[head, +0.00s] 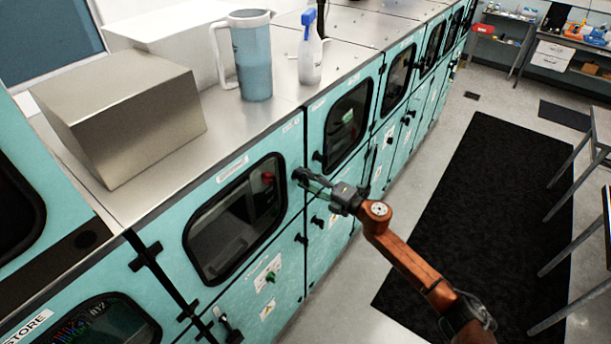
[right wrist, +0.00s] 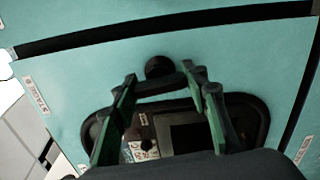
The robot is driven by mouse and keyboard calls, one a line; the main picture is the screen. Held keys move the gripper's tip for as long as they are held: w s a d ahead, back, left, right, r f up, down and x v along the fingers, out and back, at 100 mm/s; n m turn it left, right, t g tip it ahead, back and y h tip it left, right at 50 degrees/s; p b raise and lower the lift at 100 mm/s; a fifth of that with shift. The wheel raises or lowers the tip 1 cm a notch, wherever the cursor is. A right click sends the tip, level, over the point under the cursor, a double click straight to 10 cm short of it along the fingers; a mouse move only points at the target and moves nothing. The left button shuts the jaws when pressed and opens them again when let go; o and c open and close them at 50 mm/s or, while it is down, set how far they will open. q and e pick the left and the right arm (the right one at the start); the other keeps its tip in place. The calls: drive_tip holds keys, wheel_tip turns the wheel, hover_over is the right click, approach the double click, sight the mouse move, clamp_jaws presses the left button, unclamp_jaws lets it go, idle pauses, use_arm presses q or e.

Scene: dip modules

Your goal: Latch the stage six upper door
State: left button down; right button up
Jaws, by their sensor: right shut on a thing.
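The upper door (head: 222,188) is a teal panel with a dark rounded window, in the near part of the cabinet row. It looks closed in its frame. Its label (right wrist: 36,95) starts with "STAGE"; the number is too small to read. My right gripper (head: 303,177) is at the door's right edge, shut on the black latch handle there. The fingers hide part of the handle. My left gripper is out of view.
A blue-tinted pitcher (head: 251,60), a spray bottle (head: 311,55) and a metal box (head: 125,120) stand on the cabinet top. The adjoining upper door (head: 345,125) has its own black latch (head: 318,157).

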drive_tip(key=shift+d+m+p, duration=0.1)
drive_tip(key=shift+m+p, duration=0.25)
drive_tip(key=shift+m, duration=0.25)
drive_tip(key=o, duration=1.2)
drive_tip(key=shift+w, duration=0.1)
drive_tip(key=shift+c, duration=0.2)
drive_tip(key=v, duration=1.2)
drive_tip(key=shift+f, duration=0.1)
